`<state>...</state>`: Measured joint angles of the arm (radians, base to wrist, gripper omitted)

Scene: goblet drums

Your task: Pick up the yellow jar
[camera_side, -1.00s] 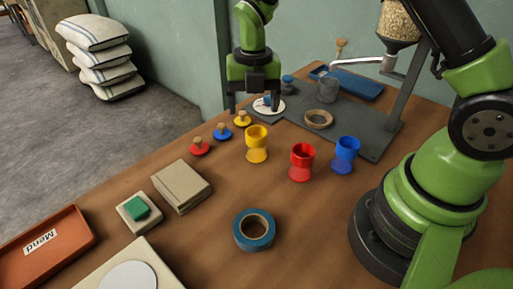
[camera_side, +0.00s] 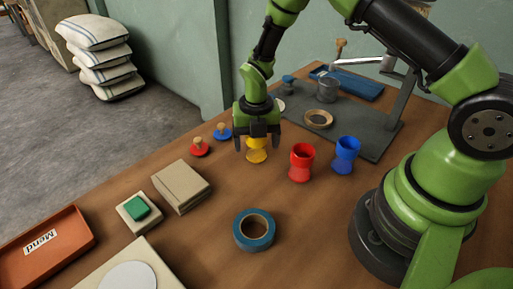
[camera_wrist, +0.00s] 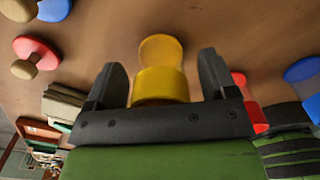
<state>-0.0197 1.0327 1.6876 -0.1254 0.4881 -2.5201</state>
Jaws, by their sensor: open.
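The yellow jar (camera_side: 257,155), goblet-shaped, stands on the wooden table. My gripper (camera_side: 257,146) is over it, and its body hides the jar's upper part in the side view. In the wrist view the yellow jar (camera_wrist: 160,84) shows between the two dark fingers of my gripper (camera_wrist: 168,72), which are open with a gap on each side of it.
A red jar (camera_side: 301,163) and a blue jar (camera_side: 346,155) stand close to the right. A red lid (camera_side: 200,149) and a blue lid (camera_side: 222,133) lie to the left. Blue tape (camera_side: 254,230) lies in front. A grey board (camera_side: 375,143) is behind.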

